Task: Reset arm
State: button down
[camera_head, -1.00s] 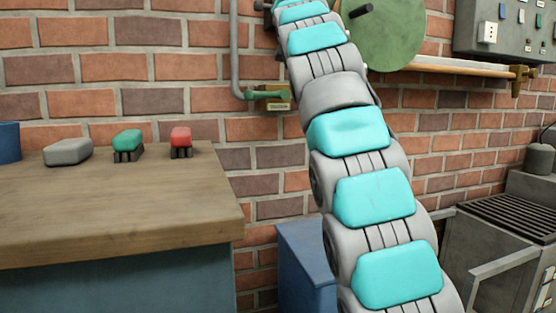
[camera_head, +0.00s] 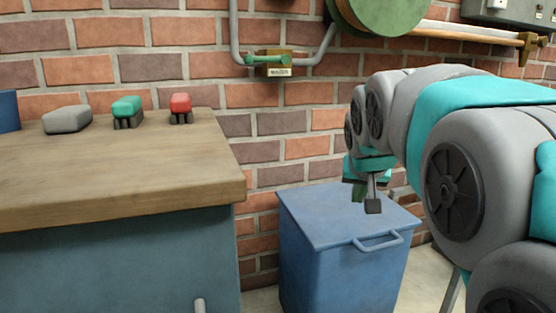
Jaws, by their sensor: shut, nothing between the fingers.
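My arm, grey with teal pads, enters from the right edge and bends over toward the middle. At its end my gripper (camera_head: 373,203) points down and is shut and empty. It hangs in front of or above the lid of a blue bin (camera_head: 338,216); I see no contact, and the exact gap cannot be told. Part of the gripper's mount is hidden by the arm links.
A wooden worktop (camera_head: 110,170) at left bears a grey block (camera_head: 67,119), a green brush (camera_head: 127,111), a red brush (camera_head: 181,107) and a blue container (camera_head: 8,110). A valve (camera_head: 268,60) and green reel (camera_head: 380,12) are on the brick wall.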

jog(key=s+a+f+n+g, duration=0.1)
jog(key=s+f+g, duration=0.2)
jog(key=s+f, duration=0.7)
jog(key=s+f+n+g+y, duration=0.1)
jog(key=s+f+g, duration=0.3)
jog(key=s, duration=0.9)
jog(key=s+a+f+n+g, duration=0.1)
jog(key=s+f+g, duration=0.1)
jog(key=s+f, duration=0.85)
notch_tip(320, 180, up, 16)
jog(key=s+p, duration=0.2)
jog(key=p, duration=1.3)
jog(key=shift+r, duration=0.25)
